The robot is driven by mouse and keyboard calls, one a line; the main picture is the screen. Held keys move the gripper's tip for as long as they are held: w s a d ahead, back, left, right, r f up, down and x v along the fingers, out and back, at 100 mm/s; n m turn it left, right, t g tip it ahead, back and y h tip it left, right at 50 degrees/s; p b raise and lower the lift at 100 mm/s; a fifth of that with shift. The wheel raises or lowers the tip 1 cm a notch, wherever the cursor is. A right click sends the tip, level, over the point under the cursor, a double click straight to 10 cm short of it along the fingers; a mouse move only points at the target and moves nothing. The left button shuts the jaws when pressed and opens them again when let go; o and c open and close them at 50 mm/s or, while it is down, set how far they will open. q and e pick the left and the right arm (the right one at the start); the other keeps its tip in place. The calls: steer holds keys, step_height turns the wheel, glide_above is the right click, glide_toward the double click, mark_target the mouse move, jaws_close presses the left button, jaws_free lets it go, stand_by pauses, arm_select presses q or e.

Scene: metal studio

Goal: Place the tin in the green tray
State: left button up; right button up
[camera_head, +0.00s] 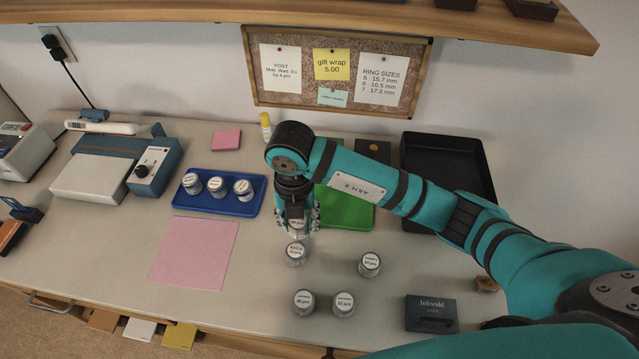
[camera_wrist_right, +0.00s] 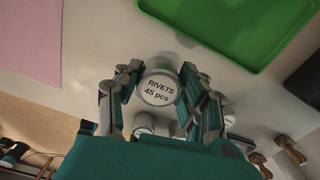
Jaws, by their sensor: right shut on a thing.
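My right gripper (camera_head: 298,222) reaches down over the table in the head view, to the left of the green tray (camera_head: 350,212). It is shut on a small round tin with a white lid (camera_head: 297,224). In the right wrist view the fingers (camera_wrist_right: 165,95) stand on both sides of this tin (camera_wrist_right: 158,88), whose lid reads "RIVETS 45 pcs". The green tray also shows at the top of that view (camera_wrist_right: 225,30), apart from the tin. My right arm hides part of the tray in the head view. My left gripper is out of view.
Several similar tins stand near the front, one (camera_head: 296,253) close to the held tin and another (camera_head: 369,264) to its right. A blue tray (camera_head: 215,205) holds three tins. A pink sheet (camera_head: 195,253), a black tray (camera_head: 440,150) and a dark box (camera_head: 431,313) lie around.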

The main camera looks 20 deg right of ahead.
steer(key=shift+w+d+r, duration=0.1)
steer(key=d, duration=0.2)
steer(key=w+d+p, duration=0.1)
steer(key=d, duration=0.1)
steer(key=d+p, duration=0.1)
steer(key=d, duration=0.2)
steer(key=shift+w, duration=0.4)
steer(key=p, duration=0.2)
glide_above(356, 207)
steer(key=a, duration=0.2)
steer(key=shift+s+d+f, duration=0.1)
steer(key=shift+s+f, duration=0.15)
steer(key=shift+f, duration=0.3)
steer(key=shift+d, duration=0.25)
steer(key=shift+w+d+f, duration=0.1)
steer(key=shift+w+d, duration=0.05)
steer(key=shift+d, duration=0.15)
steer(key=f, duration=0.1)
steer(key=f+p, duration=0.1)
steer(key=f, duration=0.1)
steer(key=shift+w+d, duration=0.1)
steer(key=shift+d, duration=0.25)
steer(key=shift+f, duration=0.25)
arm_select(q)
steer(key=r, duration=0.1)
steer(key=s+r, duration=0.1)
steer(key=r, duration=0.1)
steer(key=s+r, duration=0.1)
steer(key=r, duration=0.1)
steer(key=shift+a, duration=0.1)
